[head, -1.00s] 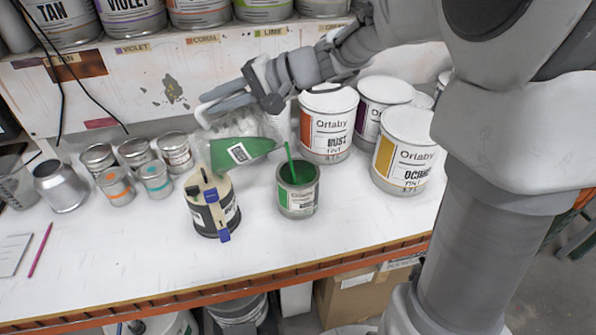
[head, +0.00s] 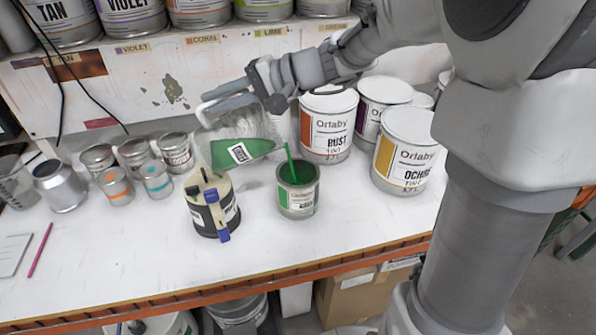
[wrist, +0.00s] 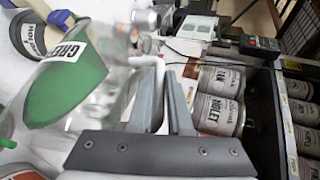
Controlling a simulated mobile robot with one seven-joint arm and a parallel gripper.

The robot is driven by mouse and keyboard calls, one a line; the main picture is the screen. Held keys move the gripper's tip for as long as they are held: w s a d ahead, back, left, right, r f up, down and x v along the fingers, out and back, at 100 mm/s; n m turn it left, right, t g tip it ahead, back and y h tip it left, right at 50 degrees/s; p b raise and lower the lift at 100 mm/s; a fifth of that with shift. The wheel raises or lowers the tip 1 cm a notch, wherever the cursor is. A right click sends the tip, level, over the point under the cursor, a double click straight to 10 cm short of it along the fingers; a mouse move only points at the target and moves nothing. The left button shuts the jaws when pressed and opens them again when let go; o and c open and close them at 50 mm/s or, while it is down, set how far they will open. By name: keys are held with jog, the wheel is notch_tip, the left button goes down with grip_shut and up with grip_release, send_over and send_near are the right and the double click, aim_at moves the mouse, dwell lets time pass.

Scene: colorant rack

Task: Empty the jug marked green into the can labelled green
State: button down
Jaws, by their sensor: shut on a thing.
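My gripper (head: 225,98) is shut on the handle side of a clear jug (head: 218,126), whose white label reads GREEN in the wrist view (wrist: 66,50). The jug is tilted, spout to the right, in the head view, with green liquid (head: 258,147) along its lower side. The can with the green label (head: 298,202) stands upright on the bench, below and right of the jug. A thin green streak (head: 290,160) runs from near the spout into the can's open top, where green shows. The exact grip is partly hidden by the fingers.
A cream and black can (head: 226,212) with blue and cream clips stands just left of the green can. Rust (head: 327,136) and ochre (head: 400,163) cans stand to the right. Small tins (head: 117,188) stand at left.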

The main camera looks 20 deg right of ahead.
aim_at(248, 108)
jog(key=shift+m+y, duration=0.3)
jog(key=shift+y, duration=0.5)
jog(key=shift+d+f+b, duration=0.25)
jog(key=shift+d+b, duration=0.35)
jog(key=shift+d, duration=0.05)
jog(key=shift+d+f+b, duration=0.2)
jog(key=shift+d+b, duration=0.4)
jog(key=shift+b, duration=0.05)
jog(key=shift+d+f+b, duration=0.25)
jog(key=shift+d+b, duration=0.35)
jog(key=shift+d, duration=0.05)
dwell(2.3)
jog(key=shift+d+f+t+y+b, duration=0.35)
jog(key=shift+d+b, duration=0.2)
jog(key=shift+b, duration=0.3)
dwell(0.8)
